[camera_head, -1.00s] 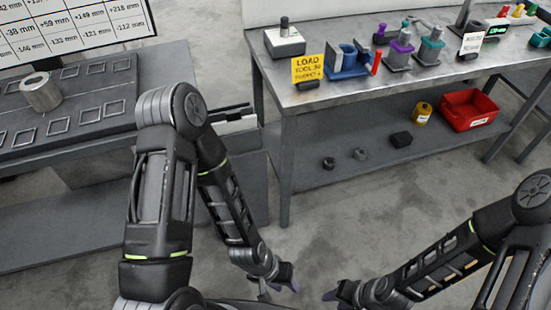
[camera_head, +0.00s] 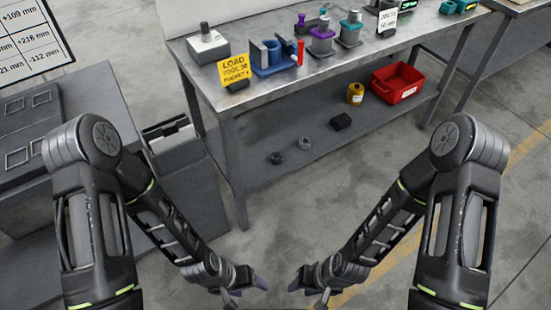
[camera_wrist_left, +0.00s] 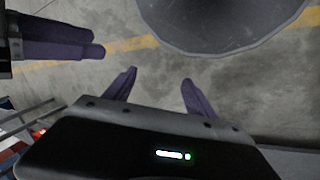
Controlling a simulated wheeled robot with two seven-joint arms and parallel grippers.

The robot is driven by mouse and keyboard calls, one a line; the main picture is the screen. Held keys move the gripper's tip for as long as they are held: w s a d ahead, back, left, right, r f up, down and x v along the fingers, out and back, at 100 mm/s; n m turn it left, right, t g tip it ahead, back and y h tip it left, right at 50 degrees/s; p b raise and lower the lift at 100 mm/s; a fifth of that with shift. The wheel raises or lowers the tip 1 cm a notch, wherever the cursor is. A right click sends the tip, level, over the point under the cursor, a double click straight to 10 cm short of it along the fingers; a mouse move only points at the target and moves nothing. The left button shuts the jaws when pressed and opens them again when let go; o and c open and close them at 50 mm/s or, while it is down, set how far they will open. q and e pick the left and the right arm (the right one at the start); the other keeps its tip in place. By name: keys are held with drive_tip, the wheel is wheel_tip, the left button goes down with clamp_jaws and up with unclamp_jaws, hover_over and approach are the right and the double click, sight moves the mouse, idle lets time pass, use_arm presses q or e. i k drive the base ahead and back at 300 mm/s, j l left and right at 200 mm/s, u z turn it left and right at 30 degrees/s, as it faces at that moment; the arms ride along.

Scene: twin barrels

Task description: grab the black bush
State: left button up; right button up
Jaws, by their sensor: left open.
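Two small dark rounded pieces stand on the bench's lower shelf in the head view, a darker one (camera_head: 276,158) and a greyer one (camera_head: 304,143). The darker one may be the black bush; it is too small to be sure. My left gripper (camera_head: 250,284) is low in front of the bench, apart from the shelf. In the left wrist view its purple fingers (camera_wrist_left: 157,92) are spread with only floor between them. My right gripper (camera_head: 303,283) hangs low beside it, its jaws unclear. It also shows at the upper left of the left wrist view (camera_wrist_left: 60,40).
A black block (camera_head: 340,121), a yellow pot (camera_head: 355,93) and a red bin (camera_head: 398,83) share the lower shelf. Bench legs (camera_head: 235,170) frame it. The bench top (camera_head: 290,80) above carries tools and a yellow sign. A grey cabinet (camera_head: 185,180) stands left. Floor in front is clear.

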sight(277, 157)
drive_tip(key=i+l, duration=0.25)
drive_tip(key=l, duration=0.2)
drive_tip(key=i+l+z, duration=0.1)
drive_tip(key=i+l, duration=0.2)
drive_tip(key=l, duration=0.2)
drive_tip(key=i+l, duration=0.3)
drive_tip(key=l, duration=0.15)
drive_tip(key=i+l+z, duration=0.1)
drive_tip(key=i+l, duration=0.2)
drive_tip(key=l, duration=0.1)
